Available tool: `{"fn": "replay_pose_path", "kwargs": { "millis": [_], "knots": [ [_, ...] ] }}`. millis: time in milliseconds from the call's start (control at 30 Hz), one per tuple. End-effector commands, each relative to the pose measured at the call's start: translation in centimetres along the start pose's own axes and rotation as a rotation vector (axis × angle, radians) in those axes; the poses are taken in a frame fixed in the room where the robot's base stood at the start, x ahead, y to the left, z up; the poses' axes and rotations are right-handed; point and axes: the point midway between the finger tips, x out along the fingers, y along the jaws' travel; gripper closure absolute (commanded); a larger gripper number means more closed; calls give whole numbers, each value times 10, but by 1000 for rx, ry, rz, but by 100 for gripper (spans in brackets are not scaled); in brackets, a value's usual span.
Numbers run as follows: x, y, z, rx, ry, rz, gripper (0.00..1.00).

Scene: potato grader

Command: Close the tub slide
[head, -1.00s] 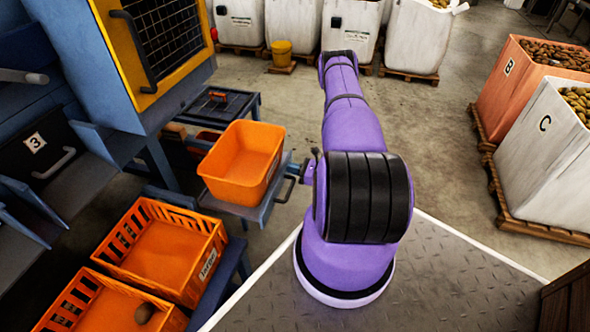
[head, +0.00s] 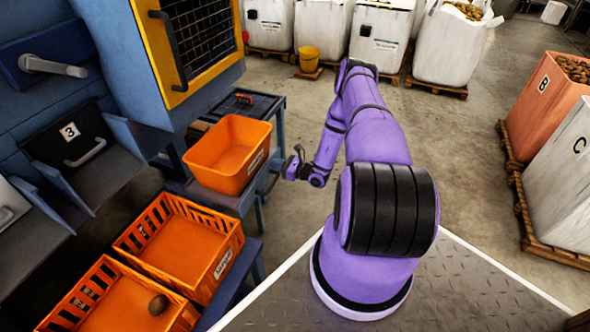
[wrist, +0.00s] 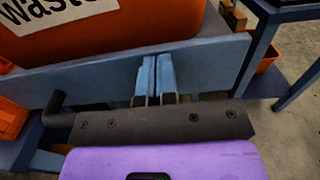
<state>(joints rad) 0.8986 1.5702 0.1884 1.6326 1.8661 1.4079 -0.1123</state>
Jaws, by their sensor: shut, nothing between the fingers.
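The blue tub slide (head: 232,203) carries an orange tub (head: 228,155) at the left of the head view, beside the machine. In the wrist view the slide's flat front panel (wrist: 215,55) crosses the picture, with the labelled tub (wrist: 150,22) behind it. A dark bar handle (wrist: 58,103) shows at the left. My gripper (head: 284,170) is at the slide's outer side. Its blue fingers (wrist: 155,62) are shut together, empty, and point at the front panel, right of the handle bar. I cannot tell whether the fingertips touch the panel.
Two orange crates (head: 232,262) stand in front of the slide, the nearer one (head: 78,290) holding a potato. A dark blue table (head: 262,103) stands behind the tub. The blue machine with a yellow-framed grille door (head: 140,45) rises at left. Floor (head: 460,120) to the right is clear.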

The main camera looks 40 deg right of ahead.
Motion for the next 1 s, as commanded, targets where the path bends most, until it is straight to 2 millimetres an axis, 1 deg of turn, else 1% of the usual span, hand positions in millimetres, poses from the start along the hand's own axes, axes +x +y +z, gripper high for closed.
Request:
{"fn": "replay_pose_path", "kwargs": {
  "millis": [33,200,400,500,700,1000],
  "knots": [
    [14,1,0,0,-2,1,100],
    [57,1,0,-1,-1,2,100],
    [94,0,0,0,0,1,100],
    [108,0,0,-1,-1,1,100],
    [122,0,0,0,0,0,100],
    [128,0,1,-1,-2,0,100]
  ]
}}
